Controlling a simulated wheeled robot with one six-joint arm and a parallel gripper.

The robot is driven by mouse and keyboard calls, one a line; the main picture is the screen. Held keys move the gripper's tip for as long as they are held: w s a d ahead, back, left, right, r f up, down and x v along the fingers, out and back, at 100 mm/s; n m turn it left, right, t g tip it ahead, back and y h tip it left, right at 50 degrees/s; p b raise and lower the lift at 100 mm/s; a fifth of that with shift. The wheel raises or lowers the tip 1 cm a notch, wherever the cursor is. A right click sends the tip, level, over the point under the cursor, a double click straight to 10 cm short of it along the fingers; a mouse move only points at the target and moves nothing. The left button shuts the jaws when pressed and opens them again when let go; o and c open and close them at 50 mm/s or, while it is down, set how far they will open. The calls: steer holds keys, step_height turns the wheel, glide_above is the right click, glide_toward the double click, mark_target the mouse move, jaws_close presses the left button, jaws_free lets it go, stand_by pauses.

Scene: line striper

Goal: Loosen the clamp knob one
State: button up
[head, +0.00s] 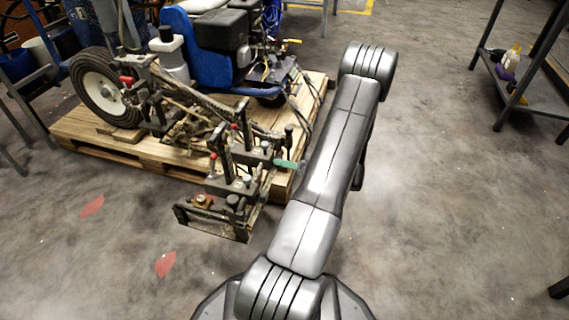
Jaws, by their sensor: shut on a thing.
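The line striper (215,60) stands on a wooden pallet (105,140), its front clamp assembly (240,178) reaching out over the pallet's near edge. The assembly carries several dark knobs, one of them a round dark knob (234,200) near its front end, and small red-tipped levers (213,157). I cannot tell which knob is clamp knob one. A small teal piece (287,164) sticks out at the assembly's right side, close to my arm. My arm rises from the bottom centre and its far part folds behind the upper link. My gripper is hidden there, so its contact with any knob is not visible.
A big wheel (103,87) and a blue seat (192,45) belong to the striper. A metal shelf (525,90) with bottles stands at the upper right. Red marks (166,264) lie on the floor.

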stand_by(0.3)
steer(key=o, duration=0.9)
steer(key=shift+o, duration=0.2)
steer(key=p+v, duration=0.3)
steer(key=v, duration=1.1)
steer(key=shift+a, duration=0.1)
steer(key=b+x, duration=0.3)
steer(key=x, duration=1)
steer(key=shift+w+a, duration=0.15)
steer(key=shift+a, duration=0.25)
